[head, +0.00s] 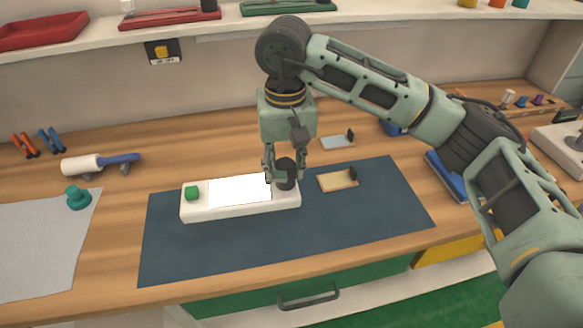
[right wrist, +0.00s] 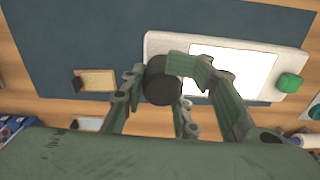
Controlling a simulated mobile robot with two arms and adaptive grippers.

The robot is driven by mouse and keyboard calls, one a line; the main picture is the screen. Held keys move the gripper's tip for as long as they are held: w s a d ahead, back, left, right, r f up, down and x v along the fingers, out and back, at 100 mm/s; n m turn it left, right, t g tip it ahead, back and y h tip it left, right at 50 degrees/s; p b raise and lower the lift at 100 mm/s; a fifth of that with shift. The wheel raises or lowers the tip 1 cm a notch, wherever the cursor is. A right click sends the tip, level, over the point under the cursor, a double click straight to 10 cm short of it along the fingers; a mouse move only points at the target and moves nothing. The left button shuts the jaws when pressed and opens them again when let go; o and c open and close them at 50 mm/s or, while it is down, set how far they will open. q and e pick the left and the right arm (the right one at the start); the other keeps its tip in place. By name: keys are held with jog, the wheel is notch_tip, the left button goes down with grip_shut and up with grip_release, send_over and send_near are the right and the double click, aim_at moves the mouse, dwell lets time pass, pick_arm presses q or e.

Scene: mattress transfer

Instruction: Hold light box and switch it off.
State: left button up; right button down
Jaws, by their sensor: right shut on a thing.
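The light box (head: 240,210) is a long white slab lying on the dark blue mat (head: 350,225). Its top panel (head: 238,190) is bright white. A green button (head: 191,193) is at its left end and a black round knob (head: 287,166) at its right end. My right gripper (head: 285,176) comes down from above and is shut on the black knob. The right wrist view also shows the knob (right wrist: 163,82) between the fingers, with the white panel (right wrist: 245,70) and green button (right wrist: 289,82) to the right. My left gripper is not in view.
Two small plates, one tan (head: 337,181) and one grey (head: 336,142), lie right of and behind the box. A white and blue roller (head: 98,163), a teal knobbed piece (head: 76,197) and a grey sheet (head: 35,245) are at left. The mat's front is clear.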

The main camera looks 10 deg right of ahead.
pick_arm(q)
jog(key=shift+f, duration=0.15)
pick_arm(e)
jog(key=shift+f, duration=0.1)
